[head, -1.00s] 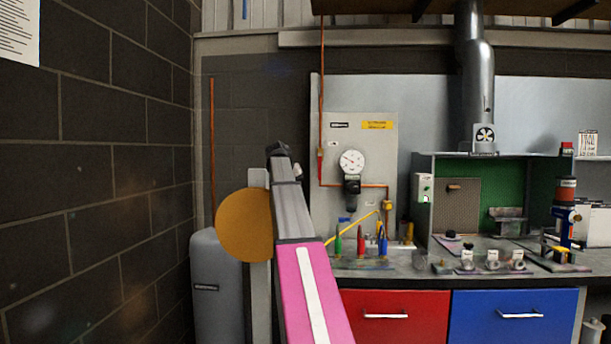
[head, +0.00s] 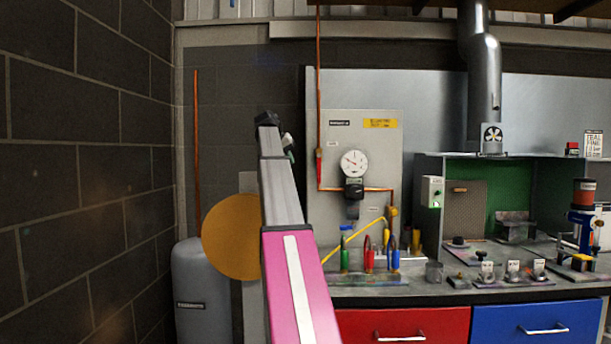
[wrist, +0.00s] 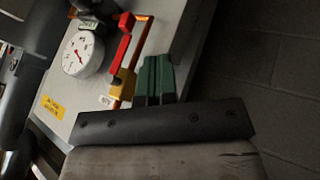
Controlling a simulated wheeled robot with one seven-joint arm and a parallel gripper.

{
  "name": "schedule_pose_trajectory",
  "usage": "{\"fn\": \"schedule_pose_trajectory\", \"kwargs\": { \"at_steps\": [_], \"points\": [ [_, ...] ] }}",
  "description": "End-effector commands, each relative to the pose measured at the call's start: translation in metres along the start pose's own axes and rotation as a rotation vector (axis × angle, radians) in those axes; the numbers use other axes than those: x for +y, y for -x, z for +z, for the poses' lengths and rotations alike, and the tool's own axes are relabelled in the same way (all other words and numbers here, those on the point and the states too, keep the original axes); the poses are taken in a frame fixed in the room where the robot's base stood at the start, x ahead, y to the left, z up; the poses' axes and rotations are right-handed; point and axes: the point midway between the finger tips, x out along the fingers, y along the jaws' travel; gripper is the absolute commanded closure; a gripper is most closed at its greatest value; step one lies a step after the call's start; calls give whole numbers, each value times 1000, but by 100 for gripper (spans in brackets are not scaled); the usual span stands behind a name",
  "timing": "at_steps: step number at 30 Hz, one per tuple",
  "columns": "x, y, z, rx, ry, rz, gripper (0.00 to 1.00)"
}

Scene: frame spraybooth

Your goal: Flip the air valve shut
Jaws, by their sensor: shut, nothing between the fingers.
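The air valve (head: 319,167) is on the vertical copper pipe at the left edge of the grey panel. Its red lever hangs down along the pipe, below a small yellow body. In the wrist view, which is turned nearly upside down, the red lever (wrist: 122,46) and yellow valve body (wrist: 122,85) show left of my fingers. My gripper (head: 289,147) is left of the valve in the head view, at about the height of its upper end. In the wrist view its green fingers (wrist: 153,66) are together and empty, close beside the valve; contact cannot be told.
A pressure gauge (head: 354,163) and regulator (head: 354,190) sit right of the valve. Below are a yellow hose (head: 350,240) and a bench with several coloured tools. A block wall (head: 90,170) and a grey cylinder (head: 203,290) stand left.

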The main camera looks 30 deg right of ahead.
Motion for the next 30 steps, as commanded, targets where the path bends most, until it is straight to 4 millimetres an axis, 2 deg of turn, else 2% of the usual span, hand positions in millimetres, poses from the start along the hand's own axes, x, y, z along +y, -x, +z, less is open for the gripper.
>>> {"fn": "schedule_pose_trajectory", "kwargs": {
  "at_steps": [5, 18, 24, 30],
  "points": [
    [1, -19, 1, -2, 0, 0, 100],
    [0, -100, 1, -1, 0, 0, 100],
    [24, -111, 0, 0, -1, -1, 100],
    [35, -117, 0, 1, 0, -1, 100]
  ]
}}
